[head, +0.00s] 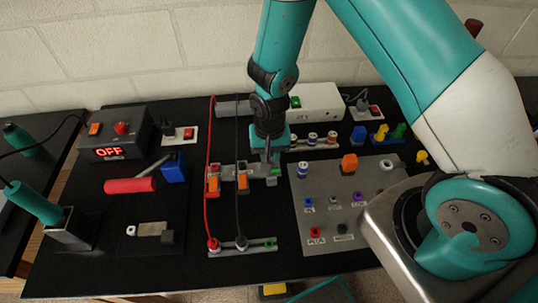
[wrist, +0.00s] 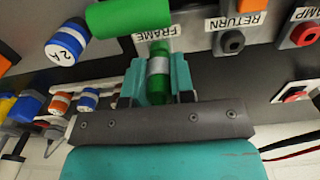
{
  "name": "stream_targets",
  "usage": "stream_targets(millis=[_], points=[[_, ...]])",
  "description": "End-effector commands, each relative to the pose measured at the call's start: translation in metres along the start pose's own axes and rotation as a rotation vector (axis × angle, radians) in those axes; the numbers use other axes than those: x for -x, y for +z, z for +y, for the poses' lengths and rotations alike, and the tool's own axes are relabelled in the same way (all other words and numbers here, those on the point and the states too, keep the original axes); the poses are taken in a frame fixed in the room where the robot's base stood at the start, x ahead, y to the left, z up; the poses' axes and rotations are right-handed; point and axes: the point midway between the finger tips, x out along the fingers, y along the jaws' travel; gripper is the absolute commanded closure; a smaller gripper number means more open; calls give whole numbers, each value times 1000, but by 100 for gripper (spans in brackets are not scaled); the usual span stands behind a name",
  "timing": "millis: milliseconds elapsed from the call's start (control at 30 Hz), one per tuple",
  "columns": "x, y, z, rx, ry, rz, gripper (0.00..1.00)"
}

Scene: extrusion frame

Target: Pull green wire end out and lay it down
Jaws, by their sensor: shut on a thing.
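My gripper (head: 268,157) points down at the right end of the upper terminal strip, in the head view. In the wrist view, its teal fingers (wrist: 159,78) are shut on the green wire end (wrist: 158,88), a green piece with a pale grey band. This end lies close to the FRAME label (wrist: 153,32); I cannot tell whether its tip is still inside the terminal. A thick green cylinder (wrist: 128,17) lies just beyond the fingers. In the head view, my gripper hides most of the held end, and no green cable shows clearly.
Beside it are the RETURN (wrist: 235,40) and LAMP (wrist: 303,35) terminals with red and black wires (head: 208,150). The grey panel (head: 315,175) with fuses and knobs is close on the right. A lower strip (head: 240,246) stands in front.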

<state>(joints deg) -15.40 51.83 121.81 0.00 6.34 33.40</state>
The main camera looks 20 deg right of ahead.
Motion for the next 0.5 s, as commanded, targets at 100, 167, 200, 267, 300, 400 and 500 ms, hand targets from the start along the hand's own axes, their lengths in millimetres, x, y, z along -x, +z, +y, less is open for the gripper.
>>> stream_targets(millis=[100,167,200,267,300,400,500], points=[[7,0,0,0,0,0,100],[10,0,0,0,0,0,100],[11,0,0,0,0,1,100],[14,0,0,0,0,1,100],[15,0,0,0,0,1,100],[19,0,0,0,0,0,100],[23,0,0,0,0,0,100]])
